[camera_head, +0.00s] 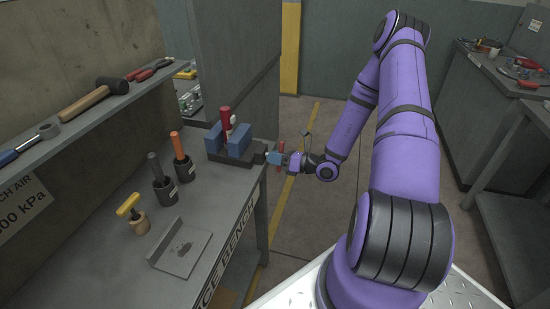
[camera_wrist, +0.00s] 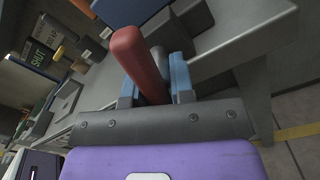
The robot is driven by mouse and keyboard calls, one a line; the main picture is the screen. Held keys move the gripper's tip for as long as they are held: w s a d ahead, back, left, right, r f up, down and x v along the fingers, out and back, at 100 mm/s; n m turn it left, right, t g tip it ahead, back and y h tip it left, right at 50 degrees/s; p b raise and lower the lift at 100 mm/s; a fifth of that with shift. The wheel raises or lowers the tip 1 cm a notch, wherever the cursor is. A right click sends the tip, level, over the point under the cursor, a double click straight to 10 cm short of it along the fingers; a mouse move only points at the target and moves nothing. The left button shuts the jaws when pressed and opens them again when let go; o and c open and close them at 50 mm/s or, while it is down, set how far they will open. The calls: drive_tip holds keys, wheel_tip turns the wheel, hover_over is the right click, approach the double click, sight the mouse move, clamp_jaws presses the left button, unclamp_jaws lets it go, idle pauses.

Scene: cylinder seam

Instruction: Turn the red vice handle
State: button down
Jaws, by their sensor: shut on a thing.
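The vice (camera_head: 240,157) has a dark body and blue jaws and stands at the far right end of the bench. Its red handle (camera_head: 281,147) is on the side facing my gripper. In the wrist view the red handle (camera_wrist: 138,62) slants up from between my blue fingertips. My gripper (camera_head: 275,158) is shut on the handle, just off the bench's edge; its fingers also show in the wrist view (camera_wrist: 154,88). The lower part of the handle is hidden behind my wrist parts. A red cylinder (camera_head: 226,117) stands upright between the vice jaws.
The bench (camera_head: 150,280) carries a metal plate (camera_head: 181,250), a yellow-handled tool (camera_head: 129,206) and two tools in dark cups (camera_head: 165,188). A mallet (camera_head: 84,103) lies on the shelf at left. A grey partition (camera_head: 232,60) rises behind the vice. Floor to the right is clear.

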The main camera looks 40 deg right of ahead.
idle(0.7)
drive_tip(key=c, duration=1.1)
unclamp_jaws()
drive_tip(key=shift+s, duration=0.1)
drive_tip(key=v, duration=1)
drive_tip(key=shift+s+d, duration=0.25)
drive_tip(key=shift+s, duration=0.05)
